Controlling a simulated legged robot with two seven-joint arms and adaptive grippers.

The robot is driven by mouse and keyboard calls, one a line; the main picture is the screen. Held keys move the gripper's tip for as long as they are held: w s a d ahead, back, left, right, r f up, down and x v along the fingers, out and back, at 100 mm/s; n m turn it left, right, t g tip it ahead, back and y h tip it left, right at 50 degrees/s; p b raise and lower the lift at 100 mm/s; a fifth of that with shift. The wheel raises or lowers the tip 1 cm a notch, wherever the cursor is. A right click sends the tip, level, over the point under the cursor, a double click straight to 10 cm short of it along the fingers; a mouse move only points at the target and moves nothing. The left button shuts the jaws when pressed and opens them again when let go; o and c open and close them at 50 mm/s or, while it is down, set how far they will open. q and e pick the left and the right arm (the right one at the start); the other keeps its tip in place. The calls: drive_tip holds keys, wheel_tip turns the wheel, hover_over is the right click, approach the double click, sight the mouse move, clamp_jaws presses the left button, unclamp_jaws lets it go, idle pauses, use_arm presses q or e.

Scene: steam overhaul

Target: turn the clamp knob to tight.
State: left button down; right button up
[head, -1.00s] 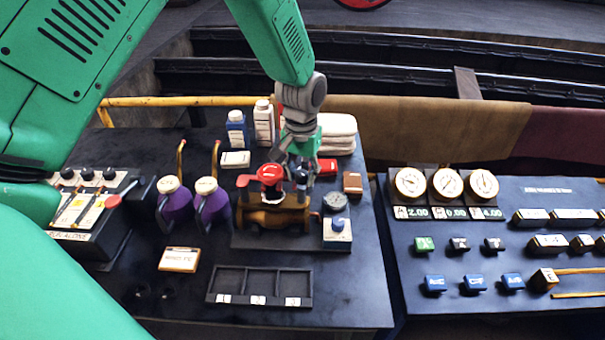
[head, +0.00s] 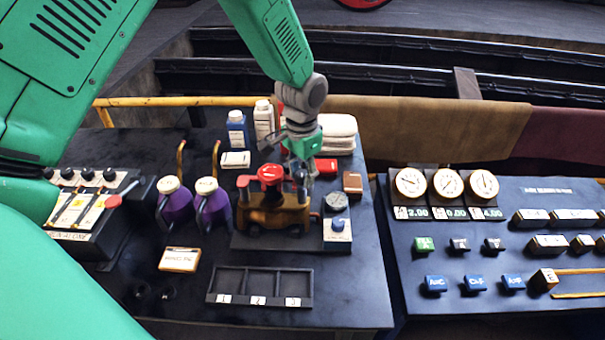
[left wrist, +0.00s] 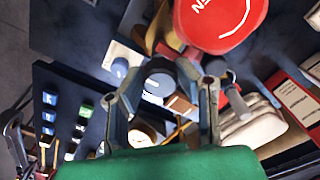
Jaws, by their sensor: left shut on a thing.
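My left gripper (head: 301,168) reaches down from behind onto the right side of the brass valve body (head: 272,214). It is shut on a dark round knob (head: 300,178), which I take to be the clamp knob. In the left wrist view the knob (left wrist: 160,80) shows between the two fingers of the left gripper (left wrist: 165,84). The fingers hide part of it, and no tight mark is readable. A red handwheel (head: 270,173) sits on top of the valve, just left of the gripper, and looms large in the left wrist view (left wrist: 222,22). My right gripper is not in view.
A small gauge (head: 336,201) and a box with a blue knob (head: 338,225) stand right of the valve. Two purple jugs (head: 213,207) stand left. A three-slot tray (head: 260,270) lies in front.

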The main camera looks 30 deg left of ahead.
sight(303, 172)
use_arm(q)
drive_tip(key=shift+w+r, duration=0.15)
drive_tip(key=shift+w, duration=0.15)
drive_tip(key=c, duration=1.5)
unclamp_jaws()
drive_tip(key=shift+r, duration=0.2)
wheel_tip(303, 172, up, 11)
drive_tip(key=shift+r, duration=0.15)
drive_tip(key=shift+a, duration=0.1)
